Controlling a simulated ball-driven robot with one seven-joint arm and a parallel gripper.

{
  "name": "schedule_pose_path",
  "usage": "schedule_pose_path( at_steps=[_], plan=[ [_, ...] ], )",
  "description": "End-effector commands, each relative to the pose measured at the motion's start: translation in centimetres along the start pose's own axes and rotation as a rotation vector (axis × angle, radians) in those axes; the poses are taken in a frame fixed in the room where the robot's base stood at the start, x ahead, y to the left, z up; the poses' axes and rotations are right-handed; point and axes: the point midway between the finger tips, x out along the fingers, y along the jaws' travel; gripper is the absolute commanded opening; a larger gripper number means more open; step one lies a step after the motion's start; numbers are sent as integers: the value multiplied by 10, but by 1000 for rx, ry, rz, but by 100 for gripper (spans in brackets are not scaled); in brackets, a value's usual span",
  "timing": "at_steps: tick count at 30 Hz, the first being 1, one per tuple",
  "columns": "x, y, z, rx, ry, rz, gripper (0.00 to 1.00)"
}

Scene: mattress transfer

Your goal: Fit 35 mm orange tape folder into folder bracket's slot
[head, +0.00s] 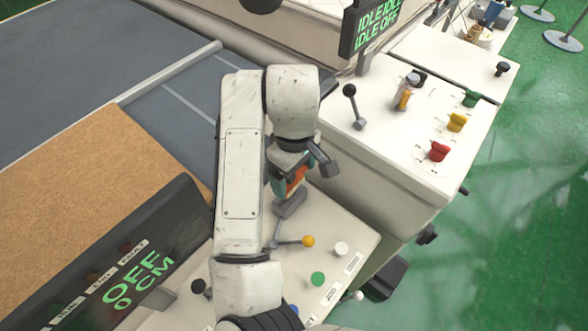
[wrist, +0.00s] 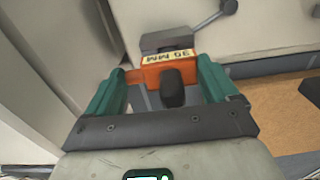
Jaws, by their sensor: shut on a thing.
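The orange tape folder (wrist: 165,76) has a pale label reading "35 MM", upside down in the wrist view, and a dark knob. My gripper (wrist: 163,88) is shut on it, with a green finger on each side. In the head view the orange folder (head: 296,178) shows only partly behind my arm. A grey metal block (wrist: 167,40), which looks like the folder bracket, lies just beyond the folder. It also shows below my gripper in the head view (head: 291,204). The slot is hidden, and I cannot tell whether folder and bracket touch.
A yellow-knobbed lever (head: 308,241) stands near the bracket, with a white button (head: 341,249) and a green button (head: 317,279) beside it. Red (head: 438,151), yellow (head: 456,122) and green (head: 470,98) pieces stand on the right console. A black-knobbed lever (head: 350,91) rises there.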

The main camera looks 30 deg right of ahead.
Motion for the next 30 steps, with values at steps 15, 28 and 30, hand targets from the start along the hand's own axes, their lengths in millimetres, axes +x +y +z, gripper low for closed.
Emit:
schedule_pose_path(
  at_steps=[15, 28, 30],
  plan=[
    [12, 0, 0, -1, 0, 1, 45],
    [22, 0, 0, -1, 1, 0, 45],
    [23, 0, 0, 0, 0, 0, 45]
  ],
)
